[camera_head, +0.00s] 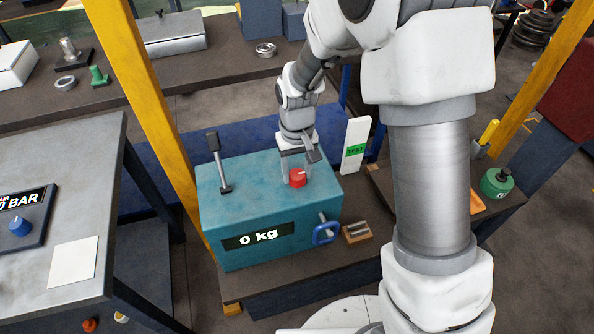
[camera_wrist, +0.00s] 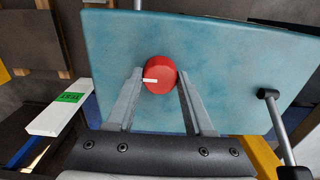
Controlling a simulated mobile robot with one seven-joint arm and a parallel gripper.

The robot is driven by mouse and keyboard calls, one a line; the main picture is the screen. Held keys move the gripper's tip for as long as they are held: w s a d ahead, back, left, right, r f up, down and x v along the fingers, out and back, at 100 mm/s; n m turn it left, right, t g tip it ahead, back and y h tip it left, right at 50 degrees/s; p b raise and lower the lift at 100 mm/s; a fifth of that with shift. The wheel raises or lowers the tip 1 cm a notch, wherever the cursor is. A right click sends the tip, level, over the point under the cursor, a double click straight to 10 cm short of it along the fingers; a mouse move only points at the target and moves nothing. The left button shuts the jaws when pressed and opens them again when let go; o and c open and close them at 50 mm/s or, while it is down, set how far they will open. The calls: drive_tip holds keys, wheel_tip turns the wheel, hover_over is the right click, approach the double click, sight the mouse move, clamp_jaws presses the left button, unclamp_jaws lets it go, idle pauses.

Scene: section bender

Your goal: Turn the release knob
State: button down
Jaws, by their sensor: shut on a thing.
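The release knob (camera_head: 298,178) is a small red cylinder with a white pointer line, on top of the teal machine box (camera_head: 230,206). In the wrist view the red knob (camera_wrist: 160,75) sits between the two fingers, its white line pointing left. My gripper (camera_head: 296,172) reaches down from above and is shut on the red knob. In the wrist view my gripper's fingers (camera_wrist: 160,88) lie along both sides of the knob.
A lever (camera_head: 217,162) stands on the box top, left of my gripper. A white plate with a green label (camera_head: 355,145) stands behind at right. A yellow post (camera_head: 155,110) rises at the left.

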sight(297, 174)
idle(0.4)
drive_tip(key=shift+c, duration=1.4)
unclamp_jaws()
drive_tip(key=shift+r, duration=0.1)
wheel_tip(297, 174, up, 17)
drive_tip(key=p, duration=0.1)
drive_tip(key=shift+r, duration=0.15)
drive_tip(key=s+d+r+m+t, duration=0.1)
drive_tip(key=s+d+r+t, duration=0.1)
drive_tip(key=s+d, duration=0.4)
drive_tip(key=s+d+r+m+t, duration=0.2)
drive_tip(key=s+d+r, duration=0.3)
drive_tip(key=s, duration=0.7)
drive_tip(key=shift+s+d+t, duration=0.3)
drive_tip(key=shift+d+t, duration=0.5)
drive_tip(key=shift+d, duration=0.15)
